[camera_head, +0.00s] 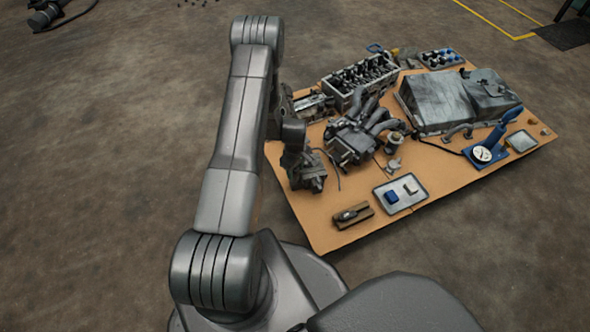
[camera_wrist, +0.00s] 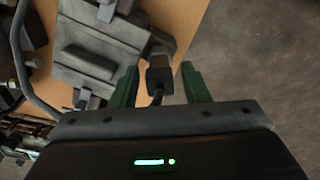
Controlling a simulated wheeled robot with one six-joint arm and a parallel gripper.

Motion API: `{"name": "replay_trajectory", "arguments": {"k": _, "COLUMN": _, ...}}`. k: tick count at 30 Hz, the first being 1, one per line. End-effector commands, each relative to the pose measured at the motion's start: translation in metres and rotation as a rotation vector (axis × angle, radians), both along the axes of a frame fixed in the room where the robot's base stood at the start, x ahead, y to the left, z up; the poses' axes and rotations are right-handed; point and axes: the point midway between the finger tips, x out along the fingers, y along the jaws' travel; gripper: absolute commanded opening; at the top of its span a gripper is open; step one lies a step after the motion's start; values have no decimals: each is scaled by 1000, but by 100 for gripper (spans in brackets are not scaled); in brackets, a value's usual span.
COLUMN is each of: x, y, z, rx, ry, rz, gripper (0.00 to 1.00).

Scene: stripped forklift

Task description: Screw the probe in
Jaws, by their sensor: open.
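My gripper (camera_wrist: 158,70) is open, with its two green fingers on either side of a small dark, square-ended part (camera_wrist: 159,76) that has a thin stem. This part looks like the probe, but I cannot be sure. Gaps show between it and both fingers. It sits at the side of a grey metal housing (camera_wrist: 95,62) in the wrist view. In the head view the housing (camera_head: 312,176) stands at the left of the board, under the end of my arm. The probe cannot be made out there, and my fingers are hard to tell from the dark parts around them.
The orange-brown board (camera_head: 440,192) carries an engine head (camera_head: 360,80), a manifold (camera_head: 372,124), a grey pan (camera_head: 440,100) and a blue gauge stand (camera_head: 487,153). A tray (camera_head: 408,204) and a wooden block with a dark tool (camera_head: 352,214) lie near the front edge.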

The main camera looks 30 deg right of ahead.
Motion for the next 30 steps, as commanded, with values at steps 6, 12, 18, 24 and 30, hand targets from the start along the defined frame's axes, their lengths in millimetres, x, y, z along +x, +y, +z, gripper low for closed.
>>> {"name": "replay_trajectory", "arguments": {"k": 6, "x": 0, "y": 0, "z": 0, "rx": 0, "ry": 0, "rz": 0, "gripper": 24}}
{"name": "replay_trajectory", "arguments": {"k": 12, "x": 0, "y": 0, "z": 0, "rx": 1, "ry": 0, "rz": 0, "gripper": 1}}
{"name": "replay_trajectory", "arguments": {"k": 18, "x": 0, "y": 0, "z": 0, "rx": 1, "ry": 1, "rz": -23, "gripper": 1}}
{"name": "replay_trajectory", "arguments": {"k": 24, "x": 0, "y": 0, "z": -1, "rx": 1, "ry": 0, "rz": -112, "gripper": 1}}
{"name": "replay_trajectory", "arguments": {"k": 30, "x": 0, "y": 0, "z": -2, "rx": 1, "ry": 1, "rz": -270, "gripper": 1}}
